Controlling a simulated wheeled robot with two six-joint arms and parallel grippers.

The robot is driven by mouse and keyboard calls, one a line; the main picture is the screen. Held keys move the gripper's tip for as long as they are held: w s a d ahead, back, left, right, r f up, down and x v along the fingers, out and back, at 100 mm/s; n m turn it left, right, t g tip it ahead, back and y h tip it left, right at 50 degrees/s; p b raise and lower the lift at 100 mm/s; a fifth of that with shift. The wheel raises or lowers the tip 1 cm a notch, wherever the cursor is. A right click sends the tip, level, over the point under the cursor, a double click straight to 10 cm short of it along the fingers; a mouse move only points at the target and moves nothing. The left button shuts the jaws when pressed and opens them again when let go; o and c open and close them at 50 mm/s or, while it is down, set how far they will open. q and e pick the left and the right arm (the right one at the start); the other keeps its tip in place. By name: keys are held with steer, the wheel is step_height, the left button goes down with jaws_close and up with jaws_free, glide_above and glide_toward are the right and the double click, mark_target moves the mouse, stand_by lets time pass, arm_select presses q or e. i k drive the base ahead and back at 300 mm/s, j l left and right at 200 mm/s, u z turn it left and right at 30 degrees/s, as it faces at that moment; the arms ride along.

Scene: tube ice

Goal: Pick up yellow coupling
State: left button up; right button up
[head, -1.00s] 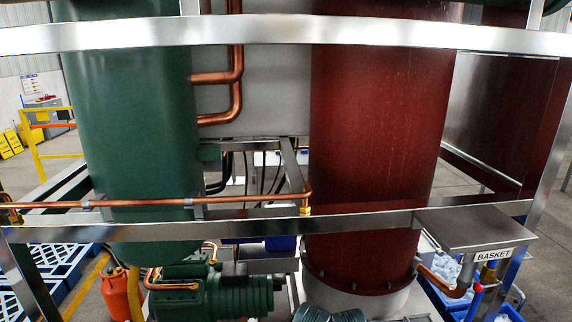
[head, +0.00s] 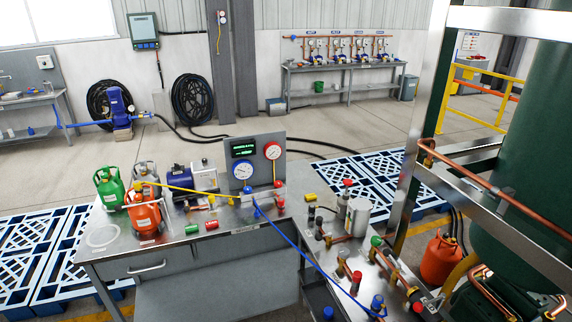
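Another small yellow fitting (head: 211,200) is left of the gauges, too small to identify surely. A short red piece (head: 211,225) and a short green piece (head: 192,229) lie near the bench's front edge. Neither of my grippers shows in the head view.
The metal bench (head: 150,252) carries gas cylinders (head: 147,218), a blue pump (head: 180,181) and a gauge panel (head: 258,152). Yellow and blue hoses cross it. A metal frame post (head: 422,130) and green tank (head: 530,170) stand at right.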

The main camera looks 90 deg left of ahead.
mark_target(138, 188)
steer(key=u, duration=3.95)
